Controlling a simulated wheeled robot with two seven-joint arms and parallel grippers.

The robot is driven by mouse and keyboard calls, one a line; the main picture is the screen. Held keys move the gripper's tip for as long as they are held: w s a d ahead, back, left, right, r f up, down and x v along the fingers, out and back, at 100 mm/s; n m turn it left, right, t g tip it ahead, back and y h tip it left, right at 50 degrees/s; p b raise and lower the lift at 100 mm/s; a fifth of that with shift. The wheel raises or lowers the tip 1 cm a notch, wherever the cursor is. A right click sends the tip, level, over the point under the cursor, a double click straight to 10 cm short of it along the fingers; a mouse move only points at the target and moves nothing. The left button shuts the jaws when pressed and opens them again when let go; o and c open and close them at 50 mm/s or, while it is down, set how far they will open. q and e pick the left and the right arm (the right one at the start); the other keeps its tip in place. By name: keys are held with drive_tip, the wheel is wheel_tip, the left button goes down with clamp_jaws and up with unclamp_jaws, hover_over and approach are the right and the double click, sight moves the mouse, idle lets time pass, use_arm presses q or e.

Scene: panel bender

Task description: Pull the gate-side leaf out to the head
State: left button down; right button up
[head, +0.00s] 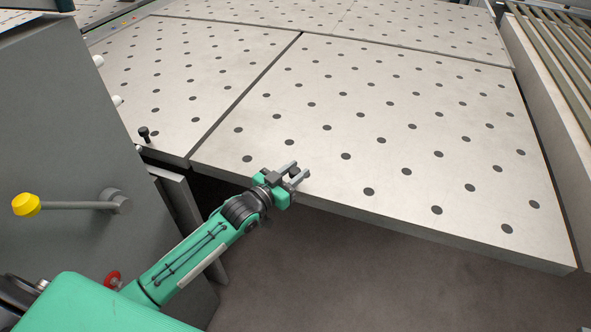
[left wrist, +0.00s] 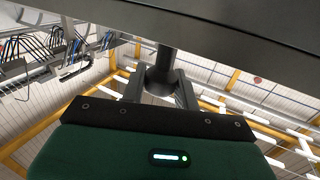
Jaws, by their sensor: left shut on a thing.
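A large pale table leaf (head: 400,130) with dark round spots fills the middle of the head view. My left gripper (head: 296,173) is at its front edge, near the front left corner. It is shut on a dark knob (head: 294,170) there. In the left wrist view the dark knob (left wrist: 163,66) sits between both fingers of the left gripper (left wrist: 162,92), close to the dark underside or edge of the leaf (left wrist: 240,25). A second leaf (head: 190,75) lies to the left across a narrow gap, with its own black knob (head: 145,133). My right gripper is not seen.
A grey cabinet (head: 60,130) with a yellow-knobbed lever (head: 26,204) stands at left, close to my arm. More spotted leaves (head: 420,25) lie behind. A slatted bed (head: 560,50) runs along the right. Bare dark floor (head: 380,280) lies in front of the leaf.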

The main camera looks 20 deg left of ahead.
use_arm(q)
drive_tip(key=shift+s+f, duration=0.1)
drive_tip(key=shift+f, duration=0.05)
drive_tip(key=c, duration=1.3)
unclamp_jaws()
drive_tip(key=shift+o, duration=1.1)
drive_tip(key=shift+s, duration=0.15)
drive_tip(key=shift+a, duration=0.1)
drive_tip(key=shift+s+a, duration=0.15)
drive_tip(key=shift+s, duration=0.25)
drive_tip(key=b+v, duration=0.3)
drive_tip(key=v, duration=1)
